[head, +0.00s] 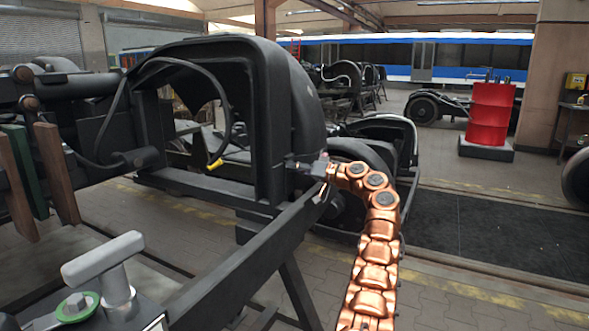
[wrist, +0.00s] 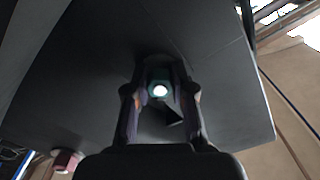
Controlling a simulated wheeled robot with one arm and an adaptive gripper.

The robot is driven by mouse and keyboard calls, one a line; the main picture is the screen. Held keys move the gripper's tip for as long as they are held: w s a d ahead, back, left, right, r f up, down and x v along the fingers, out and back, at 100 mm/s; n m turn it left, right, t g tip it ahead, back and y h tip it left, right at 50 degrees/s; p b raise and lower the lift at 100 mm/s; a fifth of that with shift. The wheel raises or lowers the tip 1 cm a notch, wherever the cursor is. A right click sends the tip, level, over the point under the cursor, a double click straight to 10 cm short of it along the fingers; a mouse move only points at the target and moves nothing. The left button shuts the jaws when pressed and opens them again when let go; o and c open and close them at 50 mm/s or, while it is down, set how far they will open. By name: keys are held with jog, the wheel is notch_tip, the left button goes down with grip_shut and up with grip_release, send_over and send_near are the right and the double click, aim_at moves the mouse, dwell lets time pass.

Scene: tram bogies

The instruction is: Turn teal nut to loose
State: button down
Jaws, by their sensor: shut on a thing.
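The teal nut (wrist: 158,78) shows in the middle of the wrist view, against a dark plate (wrist: 95,80). A bright, pale round spot shows at its centre. My gripper (wrist: 160,92) has one finger on each side of the nut and is shut on it. In the head view my gripper (head: 304,165) is at the end of the copper arm, against the side of the black bogie frame (head: 262,120). The nut cannot be made out there.
A black beam (head: 245,255) runs diagonally below my gripper. A cable with a yellow end (head: 215,164) hangs inside the frame opening. A grey T-handle (head: 110,262) and a green ring (head: 78,307) are at front left. A red barrel (head: 490,115) stands back right, beyond open floor.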

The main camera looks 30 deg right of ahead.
jog(key=shift+f+n+p, duration=0.15)
jog(key=shift+n+p, duration=0.2)
jog(key=shift+n, duration=1.15)
jog(key=c, duration=1)
grip_release()
jog(key=shift+d, duration=0.1)
jog(key=v, duration=1.2)
